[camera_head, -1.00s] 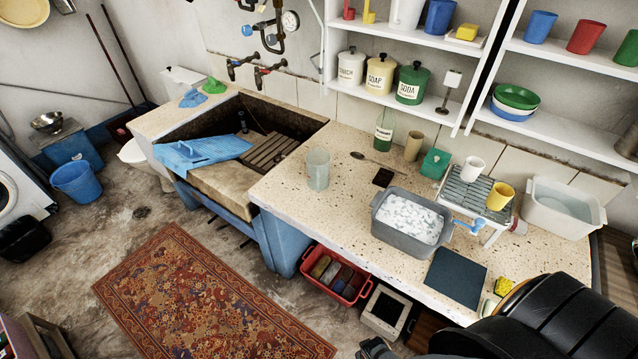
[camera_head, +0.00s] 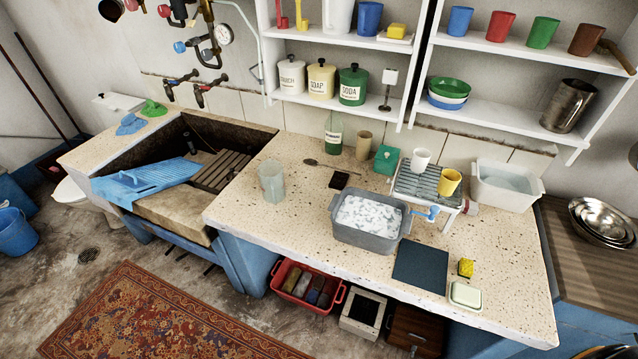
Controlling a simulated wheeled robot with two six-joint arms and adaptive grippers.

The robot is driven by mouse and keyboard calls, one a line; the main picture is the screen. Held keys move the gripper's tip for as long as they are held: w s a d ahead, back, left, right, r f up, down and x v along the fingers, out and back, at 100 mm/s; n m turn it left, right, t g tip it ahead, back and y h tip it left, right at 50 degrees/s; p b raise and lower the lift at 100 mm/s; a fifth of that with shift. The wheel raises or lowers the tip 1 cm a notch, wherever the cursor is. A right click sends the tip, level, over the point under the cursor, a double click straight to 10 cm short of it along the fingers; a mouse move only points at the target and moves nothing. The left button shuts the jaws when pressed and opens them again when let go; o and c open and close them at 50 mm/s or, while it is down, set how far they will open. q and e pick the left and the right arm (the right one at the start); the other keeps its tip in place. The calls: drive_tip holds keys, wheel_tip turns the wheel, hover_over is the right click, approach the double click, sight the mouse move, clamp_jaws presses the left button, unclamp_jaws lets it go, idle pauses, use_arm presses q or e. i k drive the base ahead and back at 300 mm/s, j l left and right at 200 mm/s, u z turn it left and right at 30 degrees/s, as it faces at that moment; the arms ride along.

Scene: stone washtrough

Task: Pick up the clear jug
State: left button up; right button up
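The clear jug (camera_head: 271,181) stands upright on the speckled stone counter (camera_head: 300,225), just right of the sunken trough. It is see-through, pale and looks empty. Nothing touches it and its full outline shows. Neither of my grippers can be made out in the head view. Only a small dark sliver shows at the bottom right edge, too little to tell what it is.
Counter in front of the jug is clear.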

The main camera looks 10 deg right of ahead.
sight(270, 173)
drive_tip(key=i+j+z, duration=0.25)
drive_tip(key=j+z, duration=0.2)
drive_tip(key=j, duration=0.15)
drive_tip(key=i+j+z, duration=0.1)
drive_tip(key=j+z, duration=0.15)
drive_tip(key=i+j+z, duration=0.2)
drive_tip(key=j, duration=0.25)
drive_tip(key=k, duration=0.1)
